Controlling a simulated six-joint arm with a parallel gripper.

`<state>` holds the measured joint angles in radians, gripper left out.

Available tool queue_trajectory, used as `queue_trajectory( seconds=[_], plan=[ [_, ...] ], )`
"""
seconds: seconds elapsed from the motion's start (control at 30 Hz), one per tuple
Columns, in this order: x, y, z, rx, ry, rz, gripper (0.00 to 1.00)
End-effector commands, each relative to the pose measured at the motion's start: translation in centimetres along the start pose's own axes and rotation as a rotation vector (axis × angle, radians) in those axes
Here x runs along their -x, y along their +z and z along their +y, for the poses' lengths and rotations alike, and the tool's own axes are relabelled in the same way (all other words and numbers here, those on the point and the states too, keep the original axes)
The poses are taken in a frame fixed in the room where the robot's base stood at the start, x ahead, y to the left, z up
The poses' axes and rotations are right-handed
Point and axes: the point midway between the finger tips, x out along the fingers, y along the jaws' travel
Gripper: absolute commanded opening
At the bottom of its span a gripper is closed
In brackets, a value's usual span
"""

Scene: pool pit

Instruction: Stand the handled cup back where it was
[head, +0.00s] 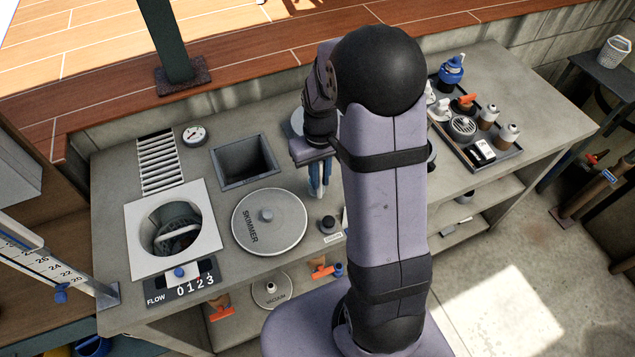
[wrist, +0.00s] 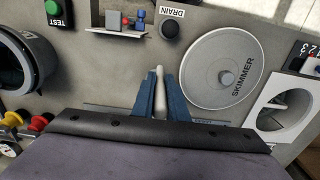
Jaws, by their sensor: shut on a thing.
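My gripper (head: 319,188) points down over the counter, just right of the skimmer lid, with its blue fingers close together. In the wrist view the gripper (wrist: 159,92) is shut on a pale, slim, rounded piece (wrist: 159,78) that shows between the fingers. It may be part of the handled cup, but no cup body or handle loop can be made out. My fingers and wrist hide the rest of it. I cannot tell whether it touches the counter.
The skimmer lid (head: 268,222) lies close left of my gripper. A square recess (head: 245,162) and an open round well (head: 177,235) lie farther left. A dark knob (head: 328,224) stands near the front edge. A crowded tray (head: 449,145) is on the right.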

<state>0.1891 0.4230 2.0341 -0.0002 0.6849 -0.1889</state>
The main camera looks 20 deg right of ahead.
Motion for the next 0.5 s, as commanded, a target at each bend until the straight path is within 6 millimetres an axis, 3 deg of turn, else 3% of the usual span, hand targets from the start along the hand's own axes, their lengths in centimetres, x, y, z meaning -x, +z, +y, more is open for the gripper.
queue_trajectory(
  seconds=[0.27,0.4,0.5],
  plan=[
    [-1.2,0.0,1.6,-0.041,0.0,0.002,0.0],
    [-1.4,-0.9,4.2,-0.102,0.002,0.006,0.0],
    [-0.3,-2.3,6.0,-0.134,0.002,0.007,0.0]
  ],
)
